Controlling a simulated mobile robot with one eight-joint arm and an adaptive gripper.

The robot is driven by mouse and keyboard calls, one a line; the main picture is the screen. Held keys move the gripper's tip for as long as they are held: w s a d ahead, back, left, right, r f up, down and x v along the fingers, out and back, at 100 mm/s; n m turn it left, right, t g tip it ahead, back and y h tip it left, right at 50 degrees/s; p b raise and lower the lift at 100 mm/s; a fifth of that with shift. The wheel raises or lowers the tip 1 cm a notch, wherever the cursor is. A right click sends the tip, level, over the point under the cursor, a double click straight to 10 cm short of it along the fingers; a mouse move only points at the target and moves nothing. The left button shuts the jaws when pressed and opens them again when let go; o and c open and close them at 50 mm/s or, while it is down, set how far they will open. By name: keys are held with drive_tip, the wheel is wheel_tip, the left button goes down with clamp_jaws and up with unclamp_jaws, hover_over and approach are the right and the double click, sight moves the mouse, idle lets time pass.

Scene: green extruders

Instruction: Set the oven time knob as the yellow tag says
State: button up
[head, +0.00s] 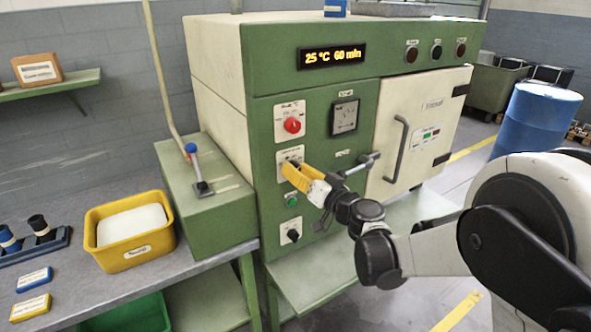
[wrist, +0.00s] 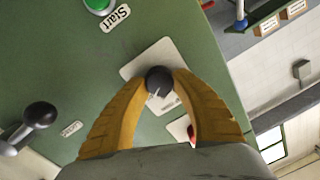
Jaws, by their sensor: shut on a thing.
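My yellow-fingered gripper (head: 293,172) is at the middle plate (head: 288,155) on the green front of the oven (head: 268,130). In the wrist view its fingertips (wrist: 160,84) are shut on a dark round knob (wrist: 158,79) with a light pointer line. This looks like the time knob; its plate print is mostly covered and cannot be read. The oven display (head: 333,57) reads "25 °C 60 min". A yellow tag (head: 30,308) lies on the bench at the lower left, beside a blue tag (head: 34,280). Their writing is too small to read.
A red knob (head: 292,126) sits above my gripper, a green button (head: 291,200) and black knob (head: 293,236) below. The oven door handle (head: 397,150) and a lever (head: 362,163) stick out to the right. A yellow bin (head: 131,254) stands on the bench.

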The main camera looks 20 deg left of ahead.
drive_tip(key=n, duration=0.5)
clamp_jaws()
drive_tip(key=n, duration=0.6)
drive_tip(key=shift+s+a+h, duration=0.1)
drive_tip(key=shift+h, duration=0.3)
unclamp_jaws()
drive_tip(key=n, duration=0.5)
drive_tip(key=shift+n+h, duration=0.3)
drive_tip(key=n, duration=0.5)
drive_tip(key=shift+t, duration=0.4)
drive_tip(key=shift+f+n, duration=0.1)
drive_tip(key=shift+n, duration=0.3)
clamp_jaws()
drive_tip(key=shift+a, duration=0.1)
drive_tip(key=o, duration=1.2)
unclamp_jaws()
drive_tip(key=shift+s, duration=0.1)
